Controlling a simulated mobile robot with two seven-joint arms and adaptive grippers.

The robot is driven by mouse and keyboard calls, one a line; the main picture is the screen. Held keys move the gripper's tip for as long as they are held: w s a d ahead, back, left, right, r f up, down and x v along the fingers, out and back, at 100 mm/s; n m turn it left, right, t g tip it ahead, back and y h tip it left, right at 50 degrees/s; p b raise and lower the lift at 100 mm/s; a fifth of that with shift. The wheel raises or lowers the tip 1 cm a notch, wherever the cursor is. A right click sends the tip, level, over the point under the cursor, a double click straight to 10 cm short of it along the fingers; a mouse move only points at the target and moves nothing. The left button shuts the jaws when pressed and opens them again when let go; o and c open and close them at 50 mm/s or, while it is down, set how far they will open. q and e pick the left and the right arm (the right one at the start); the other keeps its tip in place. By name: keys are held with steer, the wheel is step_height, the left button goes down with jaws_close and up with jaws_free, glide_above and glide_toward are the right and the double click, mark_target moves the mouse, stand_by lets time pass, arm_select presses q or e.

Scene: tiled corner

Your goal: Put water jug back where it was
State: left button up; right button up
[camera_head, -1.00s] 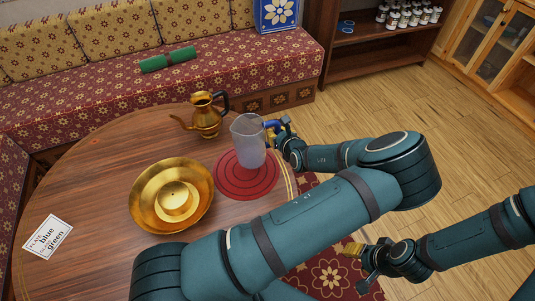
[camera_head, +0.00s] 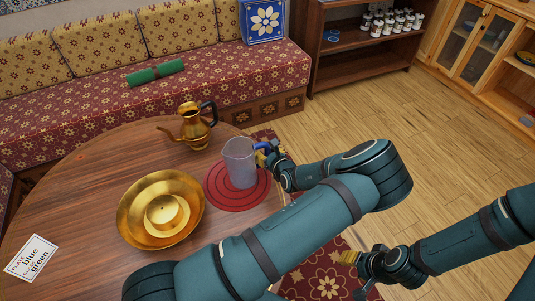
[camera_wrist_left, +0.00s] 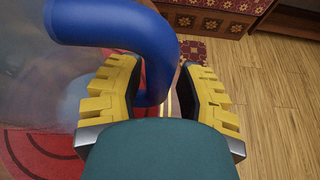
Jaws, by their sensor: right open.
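The water jug (camera_head: 239,163), clear with a blue handle (camera_head: 262,146), stands upright on the round red mat (camera_head: 215,197) near the table's right edge. My left gripper (camera_head: 269,154) is at the handle on the jug's right side. In the left wrist view the blue handle (camera_wrist_left: 150,60) passes between the yellow fingers of my left gripper (camera_wrist_left: 160,95). It lies closer to the left finger, with a gap to the right finger, so the jaws look open. My right gripper (camera_head: 352,272) is open and empty, off the table at the lower right.
A brass coffee pot (camera_head: 193,130) stands behind the mat. A wide gold bowl (camera_head: 135,190) lies to its left, and a printed card (camera_head: 31,258) at the table's left. A patterned sofa (camera_head: 90,105) is behind the table (camera_head: 85,190). A dark shelf (camera_head: 360,60) holds several jars.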

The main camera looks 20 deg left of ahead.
arm_select(q)
steer(key=shift+r, duration=0.1)
